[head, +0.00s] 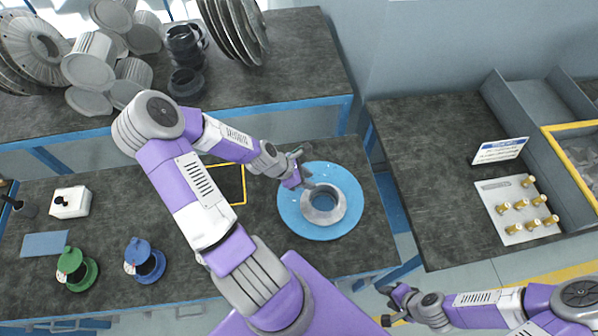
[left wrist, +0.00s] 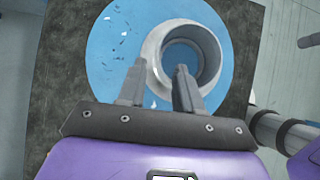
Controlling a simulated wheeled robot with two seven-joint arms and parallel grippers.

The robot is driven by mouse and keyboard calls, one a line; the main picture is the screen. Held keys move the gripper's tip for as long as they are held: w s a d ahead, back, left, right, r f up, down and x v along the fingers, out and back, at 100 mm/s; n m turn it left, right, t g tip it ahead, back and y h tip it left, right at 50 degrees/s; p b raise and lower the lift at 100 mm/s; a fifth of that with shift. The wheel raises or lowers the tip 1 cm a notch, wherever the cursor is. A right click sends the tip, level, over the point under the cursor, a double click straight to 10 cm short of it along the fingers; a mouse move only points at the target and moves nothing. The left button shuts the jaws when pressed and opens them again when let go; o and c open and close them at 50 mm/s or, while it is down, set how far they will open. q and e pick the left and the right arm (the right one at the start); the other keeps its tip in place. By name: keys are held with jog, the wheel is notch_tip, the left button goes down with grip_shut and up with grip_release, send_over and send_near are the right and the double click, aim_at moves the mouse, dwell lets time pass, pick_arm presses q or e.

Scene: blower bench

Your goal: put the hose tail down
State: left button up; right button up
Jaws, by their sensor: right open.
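Several brass fittings that look like hose tails (head: 521,204) stand on a pale board (head: 502,222) on the right bench. I see no hose tail in either gripper. My left gripper (head: 303,171) is open just beyond the upper left edge of a grey ring (head: 338,207) on a blue disc (head: 290,212). In the left wrist view its two fingers (left wrist: 156,95) are apart, with the ring (left wrist: 208,38) behind them. I cannot tell if they touch it. My right gripper (head: 388,305) is open and empty low in the head view, away from the fittings.
A small sign (head: 500,151) stands behind the board, with grey bins (head: 535,120) beside it. Metal parts crowd the back shelf. The right bench's left half is clear.

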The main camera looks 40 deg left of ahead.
pick_arm(q)
jog(key=p+v, duration=0.1)
jog(key=v, duration=0.3)
jog(key=shift+s+a+r, duration=0.15)
jog(key=shift+r, duration=0.2)
dwell(0.3)
